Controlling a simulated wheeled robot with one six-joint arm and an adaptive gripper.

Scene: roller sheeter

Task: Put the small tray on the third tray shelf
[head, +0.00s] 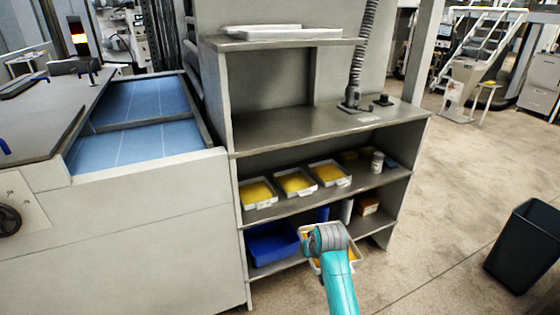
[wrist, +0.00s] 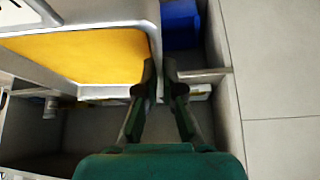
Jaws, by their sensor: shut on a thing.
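The small tray is white with yellow contents. In the head view its white rim (head: 304,228) shows around my teal and grey wrist, low in front of the shelf unit (head: 330,130). In the wrist view the tray (wrist: 85,55) fills the upper left, and my gripper (wrist: 160,76) is shut on its right rim. My fingertips are hidden behind my wrist in the head view. The middle shelf (head: 300,203) holds several similar yellow-filled trays (head: 296,182) in a row. Which shelf counts as the third is not marked.
The bottom shelf holds a blue bin (head: 270,243) and a small orange-brown box (head: 369,206). A jar (head: 377,162) stands at the middle shelf's right. White trays (head: 280,32) lie on the top ledge. A black waste bin (head: 527,245) stands right, with open floor between.

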